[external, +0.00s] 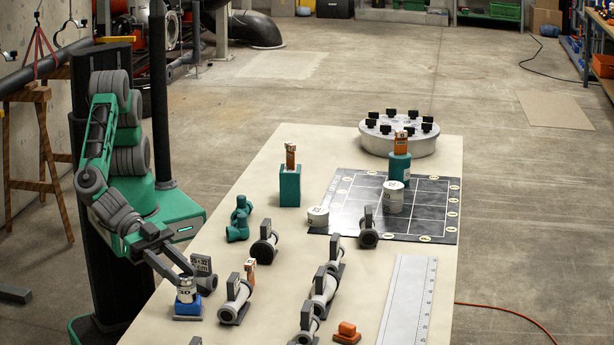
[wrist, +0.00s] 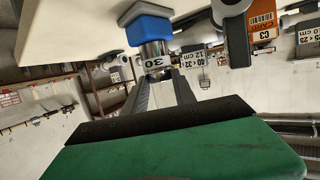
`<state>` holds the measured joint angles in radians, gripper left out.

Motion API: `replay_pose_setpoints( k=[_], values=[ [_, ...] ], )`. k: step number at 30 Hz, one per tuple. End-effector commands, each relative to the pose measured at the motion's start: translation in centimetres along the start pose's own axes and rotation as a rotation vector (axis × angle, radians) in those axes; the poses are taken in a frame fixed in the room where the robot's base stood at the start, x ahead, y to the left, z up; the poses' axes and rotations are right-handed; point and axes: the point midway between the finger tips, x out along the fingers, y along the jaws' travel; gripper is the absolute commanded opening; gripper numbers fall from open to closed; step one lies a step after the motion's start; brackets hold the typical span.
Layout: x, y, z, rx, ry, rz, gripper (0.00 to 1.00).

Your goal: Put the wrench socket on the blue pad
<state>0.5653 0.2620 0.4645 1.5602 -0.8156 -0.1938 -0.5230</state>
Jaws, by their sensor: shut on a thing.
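The wrench socket (external: 186,289) is a short silver cylinder with a white label reading 30, near the front left edge of the table. My gripper (external: 187,272) reaches down to it from above and is shut on it. The socket also shows in the wrist view (wrist: 155,52), between the fingertips (wrist: 163,76). The blue pad (external: 188,307) is a blue block on a grey base, directly under the socket. In the wrist view the blue pad (wrist: 146,24) meets the socket's far end, and the two look in contact. The socket is about upright.
Several more grey pipe pieces (external: 323,290) stand farther right. A black grid mat (external: 345,205) and round silver carousel (external: 398,146) are farther back.

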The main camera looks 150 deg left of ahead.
Motion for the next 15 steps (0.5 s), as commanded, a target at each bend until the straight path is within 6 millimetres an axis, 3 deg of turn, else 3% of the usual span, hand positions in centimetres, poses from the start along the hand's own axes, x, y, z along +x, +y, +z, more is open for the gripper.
replay_pose_setpoints(
  k=[8,9,15],
  values=[
    [0.07,0.02,0.2,-0.002,0.002,0.0,0.0],
    [0.05,0.01,0.18,-0.002,0.001,0.0,0.34],
    [0.02,0.01,0.11,-0.001,0.001,0.0,0.5]
  ],
)
